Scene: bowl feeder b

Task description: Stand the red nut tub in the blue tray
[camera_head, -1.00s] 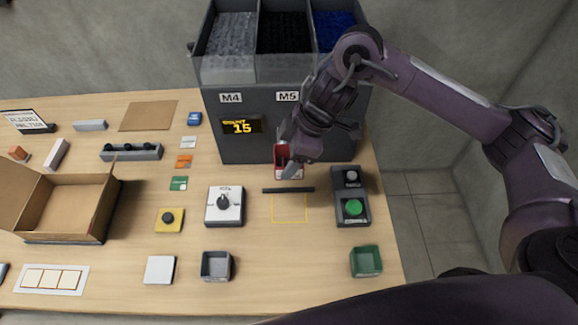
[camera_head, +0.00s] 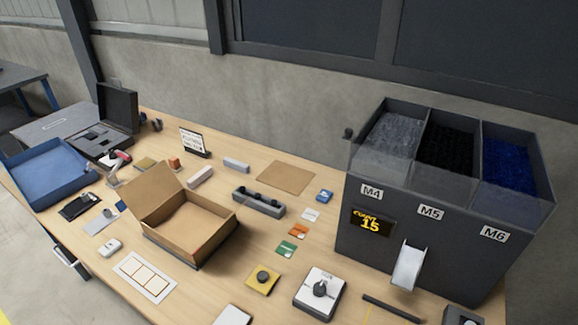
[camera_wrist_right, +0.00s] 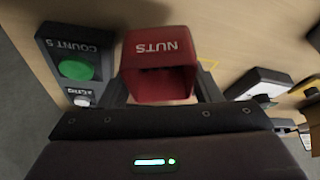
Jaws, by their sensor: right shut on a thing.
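The red nut tub (camera_wrist_right: 160,65), marked NUTS, shows in the right wrist view. My right gripper (camera_wrist_right: 163,92) is shut on it, one finger at each side. The tub's opening is dark, and I cannot tell what is inside. In the head view the blue tray (camera_head: 48,172) lies at the table's far left end and looks empty. Neither the tub nor my right gripper shows in the head view. My left gripper is in neither view.
An open cardboard box (camera_head: 190,225) stands between the tray and the grey feeder (camera_head: 410,250). An open dark case (camera_head: 108,125) is beside the tray, with small items near it. In the wrist view the button box (camera_wrist_right: 78,65) is close left of the tub.

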